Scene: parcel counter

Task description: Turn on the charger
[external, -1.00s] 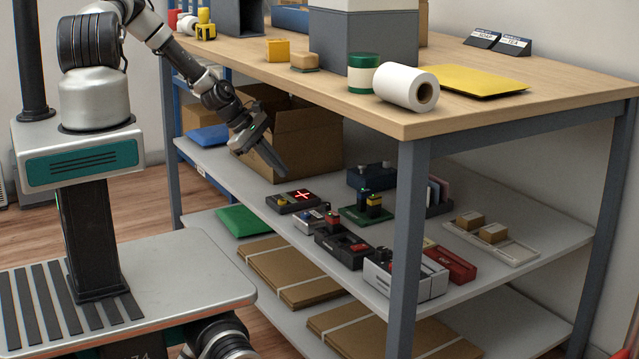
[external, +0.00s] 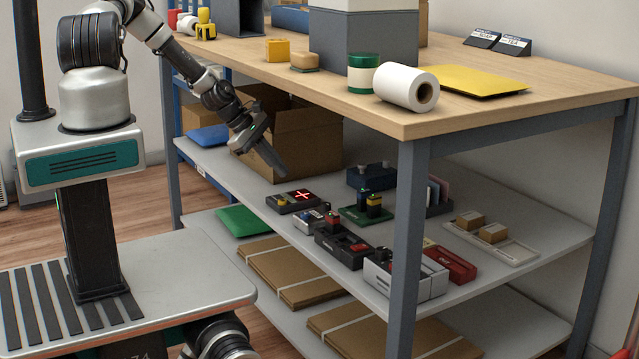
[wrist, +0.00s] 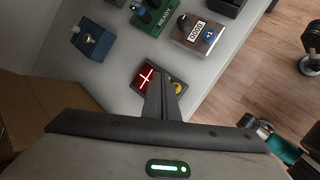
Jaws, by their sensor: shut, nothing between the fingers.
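A dark box with a lit red cross panel and a yellow button (external: 293,201) lies on the middle shelf; no charger label is readable on it. My gripper (external: 282,172) is shut and empty, pointing down, apart from the box and a little above it in the external view. In the wrist view the closed fingers (wrist: 163,80) reach across the box between the red panel (wrist: 146,77) and the yellow button (wrist: 177,87), hiding part of its middle. A green-based device marked READY (wrist: 165,22) also stands on the shelf.
Several other devices crowd the shelf: a counter box with a blue button (wrist: 197,36), a blue box with knobs (external: 370,177), a black-and-red box (external: 343,246). An open carton (external: 300,145) stands close behind my gripper. The wooden tabletop (external: 470,65) hangs above the shelf.

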